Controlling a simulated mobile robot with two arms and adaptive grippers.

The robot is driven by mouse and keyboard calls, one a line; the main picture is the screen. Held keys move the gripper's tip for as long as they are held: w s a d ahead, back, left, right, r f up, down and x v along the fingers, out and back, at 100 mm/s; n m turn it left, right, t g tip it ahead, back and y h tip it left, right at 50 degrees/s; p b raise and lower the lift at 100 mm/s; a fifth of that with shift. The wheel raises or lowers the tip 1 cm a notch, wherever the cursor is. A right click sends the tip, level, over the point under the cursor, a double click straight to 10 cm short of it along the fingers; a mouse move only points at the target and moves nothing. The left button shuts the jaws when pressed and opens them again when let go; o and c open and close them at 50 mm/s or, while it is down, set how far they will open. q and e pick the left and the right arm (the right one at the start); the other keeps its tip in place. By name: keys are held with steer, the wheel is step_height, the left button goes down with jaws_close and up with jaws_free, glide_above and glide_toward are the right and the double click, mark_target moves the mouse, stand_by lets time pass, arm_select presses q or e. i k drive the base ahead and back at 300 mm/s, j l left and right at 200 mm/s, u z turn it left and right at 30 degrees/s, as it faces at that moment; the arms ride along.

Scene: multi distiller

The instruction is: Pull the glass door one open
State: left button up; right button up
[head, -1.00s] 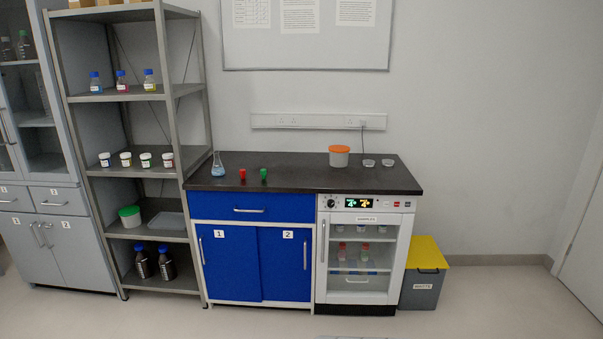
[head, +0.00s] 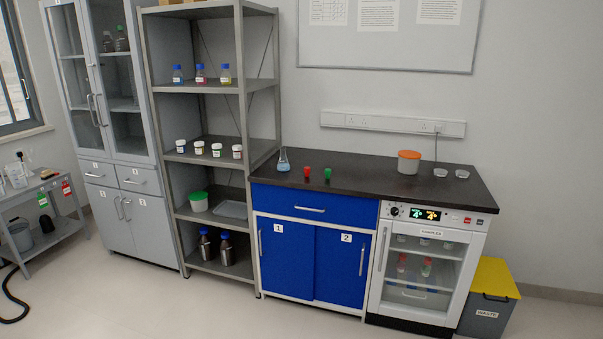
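A tall grey cabinet at the left has two glass doors side by side, a left glass door (head: 72,80) and a right glass door (head: 122,75). Both look shut. Their vertical bar handles (head: 95,108) sit close together where the doors meet. I cannot read a number on either glass door; small number labels show on the drawers and lower doors below. Glass bottles (head: 121,40) stand on a shelf behind the right glass door. A sample fridge (head: 425,265) at the right also has a glass front, and it is shut. Neither gripper is in view.
An open grey shelf rack (head: 212,160) stands beside the cabinet. A blue-fronted bench (head: 315,265) with a dark top and a yellow-lidded waste bin (head: 488,300) are farther right. A low grey table (head: 40,195) is at the left. The floor (head: 140,300) in front is clear.

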mark_target(63, 20)
steer(key=z, duration=0.1)
steer(key=u, duration=1.3)
steer(key=i, duration=2.35)
